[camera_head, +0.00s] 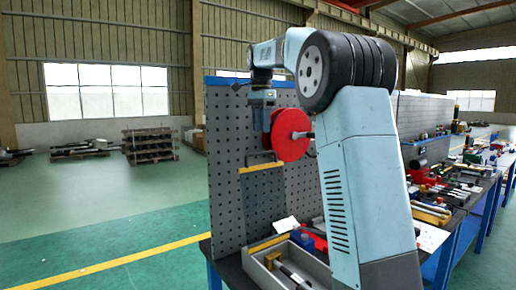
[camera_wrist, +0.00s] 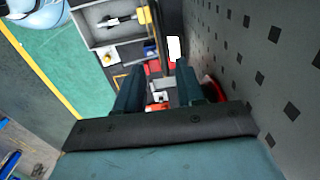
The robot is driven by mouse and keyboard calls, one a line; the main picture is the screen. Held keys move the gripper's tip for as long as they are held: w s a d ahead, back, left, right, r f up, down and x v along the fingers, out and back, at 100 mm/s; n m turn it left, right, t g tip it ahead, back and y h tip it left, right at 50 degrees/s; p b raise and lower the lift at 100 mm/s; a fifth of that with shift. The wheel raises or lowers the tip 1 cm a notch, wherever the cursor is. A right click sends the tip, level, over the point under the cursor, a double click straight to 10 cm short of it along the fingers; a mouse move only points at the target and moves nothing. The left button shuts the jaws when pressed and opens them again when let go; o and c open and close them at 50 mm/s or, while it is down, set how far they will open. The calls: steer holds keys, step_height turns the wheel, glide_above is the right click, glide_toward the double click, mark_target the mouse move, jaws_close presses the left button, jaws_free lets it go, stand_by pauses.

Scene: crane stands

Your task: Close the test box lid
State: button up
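A grey open-topped box (camera_head: 312,264) stands on the bench at the foot of the pegboard, holding a tool with yellow parts. The wrist view shows a grey compartmented box (camera_wrist: 88,33) at the top, with a black-and-yellow tool inside. I cannot tell for certain whether this is the test box, and no lid can be clearly made out. My gripper (camera_wrist: 158,85) has its two dark fingers spread apart, with nothing held between them. Beyond them lie a small grey-white item and a red item (camera_wrist: 157,106). In the head view my gripper (camera_head: 262,112) hangs beside the pegboard.
A perforated panel (camera_head: 230,170) rises close beside my gripper and carries a red disc (camera_head: 291,135) and a yellow-edged shelf (camera_head: 261,168). Benches with many tools (camera_head: 460,185) run along the right. Open green floor (camera_head: 100,210) lies left, with stacked pallets (camera_head: 149,145) farther back.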

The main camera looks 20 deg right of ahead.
step_height(320, 180, down, 8)
steer(key=shift+r, duration=0.1)
stand_by(0.4)
jaws_close()
stand_by(0.4)
